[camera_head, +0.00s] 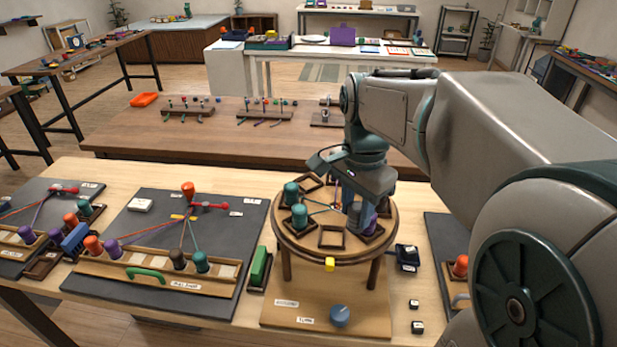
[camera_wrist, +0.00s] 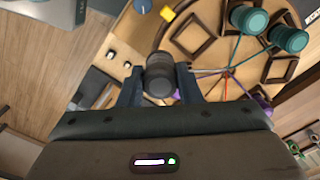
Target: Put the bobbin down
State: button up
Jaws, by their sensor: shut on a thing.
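My gripper (camera_head: 358,212) reaches down over the right side of the round braiding disc (camera_head: 300,250). In the wrist view my gripper (camera_wrist: 160,92) is shut on a bobbin with a dark grey end (camera_wrist: 160,74), held between the two fingers. The bobbin is at the disc's right edge. A purple patch shows close to the fingers, but whether it belongs to the held bobbin is unclear. Whether its base touches a seat is hidden. Two teal bobbins (camera_head: 291,193) (camera_head: 299,217) stand on the disc's left side. Cords meet near the disc's centre. An empty square seat (camera_head: 331,238) is at the front.
A yellow block (camera_head: 330,265) sits at the disc's front rim. A blue knob (camera_head: 339,316) is on the base below. A small dark tray (camera_head: 407,257) stands right of the disc, and a green block (camera_head: 260,267) stands left. A board with bobbins and cords (camera_head: 150,290) lies further left.

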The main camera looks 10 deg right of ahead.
jog(key=w+a+f, duration=0.1)
jog(key=w+f, duration=0.1)
jog(key=w, duration=0.1)
jog(key=w+a+f, duration=0.1)
jog(key=w, duration=0.1)
jog(key=shift+a+f, duration=0.25)
jog(key=shift+a, duration=0.05)
jog(key=shift+f+p, duration=0.4)
jog(key=shift+f, duration=1.55)
jog(key=shift+f+b, duration=0.35)
jog(key=shift+f, duration=0.1)
jog(key=o, duration=1)
jog(key=shift+r, duration=0.1)
notch_tip(320, 180, up, 11)
jog(key=s+f+n+t, duration=0.1)
jog(key=s+f+n, duration=0.1)
jog(key=s+n, duration=0.2)
jog(key=s+f+n+t, duration=0.1)
jog(key=s+f+n, duration=0.2)
jog(key=s+n, duration=0.1)
jog(key=s+f+n+t, duration=0.1)
jog(key=s+f+n, duration=0.2)
jog(key=s, duration=0.3)
jog(key=shift+s+n+p, duration=0.15)
jog(key=shift+n+p, duration=0.25)
jog(key=shift+n, duration=0.4)
